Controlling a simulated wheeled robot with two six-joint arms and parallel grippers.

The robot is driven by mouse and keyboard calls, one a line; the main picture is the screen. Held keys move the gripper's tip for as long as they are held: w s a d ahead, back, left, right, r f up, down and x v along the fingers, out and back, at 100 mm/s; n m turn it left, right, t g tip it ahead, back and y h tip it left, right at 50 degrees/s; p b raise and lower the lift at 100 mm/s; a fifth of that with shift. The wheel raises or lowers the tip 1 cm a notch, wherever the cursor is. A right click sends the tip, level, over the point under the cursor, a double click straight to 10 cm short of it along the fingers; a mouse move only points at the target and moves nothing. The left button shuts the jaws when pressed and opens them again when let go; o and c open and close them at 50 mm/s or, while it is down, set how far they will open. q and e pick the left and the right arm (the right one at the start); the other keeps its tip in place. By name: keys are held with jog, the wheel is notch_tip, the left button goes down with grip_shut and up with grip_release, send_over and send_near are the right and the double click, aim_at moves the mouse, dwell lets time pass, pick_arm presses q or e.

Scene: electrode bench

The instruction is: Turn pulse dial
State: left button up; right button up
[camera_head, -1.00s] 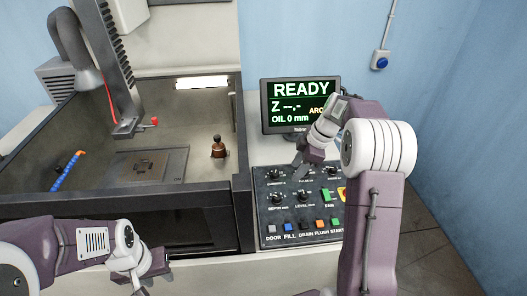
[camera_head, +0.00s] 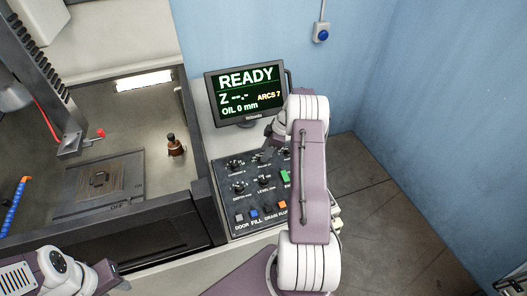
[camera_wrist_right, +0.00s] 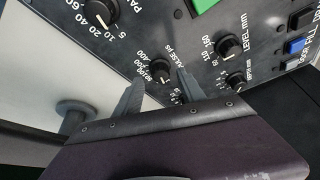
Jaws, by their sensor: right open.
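The pulse dial (camera_wrist_right: 160,66) is a round black knob with a white number scale on the dark control panel, labelled "PULSE µs" in the right wrist view. My right gripper (camera_wrist_right: 160,77) is open, with its two fingertips on either side of the dial's near edge. I cannot tell whether they touch it. In the head view my right gripper (camera_head: 268,143) hangs over the panel's top row and largely hides the dial. My left gripper (camera_head: 112,276) is at the lower left, away from the panel, and its jaws are unclear.
The control panel (camera_head: 228,204) also bears a level dial (camera_wrist_right: 228,46), a depth dial (camera_wrist_right: 235,82) and coloured buttons. The screen (camera_head: 246,94) behind it reads READY and ARCS 7. The machine tank with a dark electrode holder (camera_head: 175,146) is on the left.

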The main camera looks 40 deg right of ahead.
jog(key=shift+x, duration=0.85)
jog(key=shift+a+f, duration=0.1)
jog(key=shift+f, duration=0.05)
